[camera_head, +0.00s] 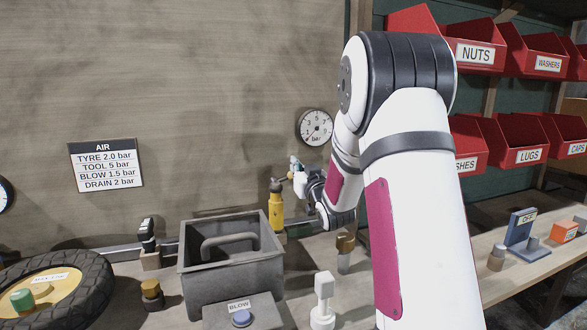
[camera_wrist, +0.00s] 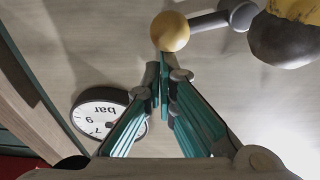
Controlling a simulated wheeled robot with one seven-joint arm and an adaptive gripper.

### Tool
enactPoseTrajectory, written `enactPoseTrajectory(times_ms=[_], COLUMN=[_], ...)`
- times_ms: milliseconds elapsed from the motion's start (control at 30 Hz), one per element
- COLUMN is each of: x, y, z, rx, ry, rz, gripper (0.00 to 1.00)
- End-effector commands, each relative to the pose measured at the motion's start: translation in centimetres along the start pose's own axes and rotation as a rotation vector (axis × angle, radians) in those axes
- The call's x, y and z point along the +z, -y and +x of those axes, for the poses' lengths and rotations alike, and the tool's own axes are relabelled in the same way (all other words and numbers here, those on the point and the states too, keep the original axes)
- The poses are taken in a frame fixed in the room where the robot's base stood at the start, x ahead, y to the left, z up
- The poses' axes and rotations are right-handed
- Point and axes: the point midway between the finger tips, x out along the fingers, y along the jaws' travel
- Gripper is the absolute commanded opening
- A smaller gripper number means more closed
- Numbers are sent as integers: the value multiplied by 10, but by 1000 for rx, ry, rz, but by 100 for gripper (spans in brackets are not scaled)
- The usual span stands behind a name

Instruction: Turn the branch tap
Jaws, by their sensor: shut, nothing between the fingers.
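The branch tap is a yellow upright body (camera_head: 276,210) with a grey cap, standing behind the grey tool tray. In the wrist view its lever (camera_wrist: 210,21) is a grey rod ending in a yellow ball knob (camera_wrist: 170,31). The rod runs to a dark round part beside the yellow body at the upper right. My gripper (camera_head: 295,162) is beside the top of the tap, partly hidden by my wrist. In the wrist view my gripper (camera_wrist: 163,78) has its teal fingers shut and empty, with the tips just below the knob. I cannot tell whether they touch it.
A round pressure gauge (camera_head: 315,128) hangs on the wall behind my wrist. The grey tray (camera_head: 232,275) with a handle stands left of the tap. A blue BLOW button (camera_head: 242,318), a white post (camera_head: 323,300) and a brass fitting (camera_head: 345,243) are nearby. Red bins (camera_head: 476,54) fill the right.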

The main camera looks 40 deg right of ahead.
Motion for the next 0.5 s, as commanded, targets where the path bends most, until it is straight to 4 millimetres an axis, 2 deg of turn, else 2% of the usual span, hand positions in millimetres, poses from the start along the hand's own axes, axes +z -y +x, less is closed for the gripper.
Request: enactPoseTrajectory(times_ms=[33,133,500], x=[8,13,15], y=[-4,-7,-11], z=[-1,-1,-2], rx=[10,15,15], ry=[0,-1,0], rz=[53,98,98], gripper=[0,0,0])
